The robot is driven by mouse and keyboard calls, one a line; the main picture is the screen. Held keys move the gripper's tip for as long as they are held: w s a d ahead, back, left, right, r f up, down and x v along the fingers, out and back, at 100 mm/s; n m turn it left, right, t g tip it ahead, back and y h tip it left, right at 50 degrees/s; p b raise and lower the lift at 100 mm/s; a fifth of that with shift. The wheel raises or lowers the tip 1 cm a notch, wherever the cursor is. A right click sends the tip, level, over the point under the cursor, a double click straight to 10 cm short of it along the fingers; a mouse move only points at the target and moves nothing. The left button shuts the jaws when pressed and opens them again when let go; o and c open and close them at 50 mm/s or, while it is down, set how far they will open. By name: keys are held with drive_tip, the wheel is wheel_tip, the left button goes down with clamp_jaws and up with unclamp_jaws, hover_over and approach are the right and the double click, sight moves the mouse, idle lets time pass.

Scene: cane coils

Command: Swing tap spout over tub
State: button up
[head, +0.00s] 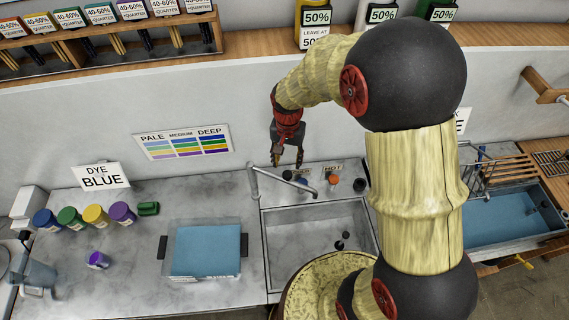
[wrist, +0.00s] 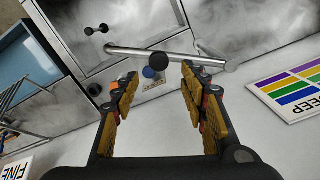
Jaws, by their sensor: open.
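The metal tap spout (head: 285,184) rises from a post at the sink's back left and reaches right over the sink (head: 315,235). In the wrist view the spout (wrist: 130,51) runs across, just beyond my fingertips. My gripper (head: 287,163) is open and empty, pointing down near the spout. In the wrist view the spout appears past the gap between my fingers (wrist: 158,77); I see no clear contact. A tub (head: 243,276) with blue contents and dark side handles stands on the counter left of the sink. The spout's free end is not over it.
An orange knob (head: 333,180) by a HOT label sits behind the sink. Several dye jars (head: 95,215) stand at the left. A second basin (head: 500,218) with blue liquid and a wooden rack is at the right. Counter between jars and tub is mostly clear.

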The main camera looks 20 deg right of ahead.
sight(287, 174)
drive_tip(key=shift+s+f+p, duration=0.1)
drive_tip(key=shift+f+p, duration=0.5)
drive_tip(key=shift+f, duration=2.9)
drive_tip(key=shift+c, duration=0.6)
clamp_jaws()
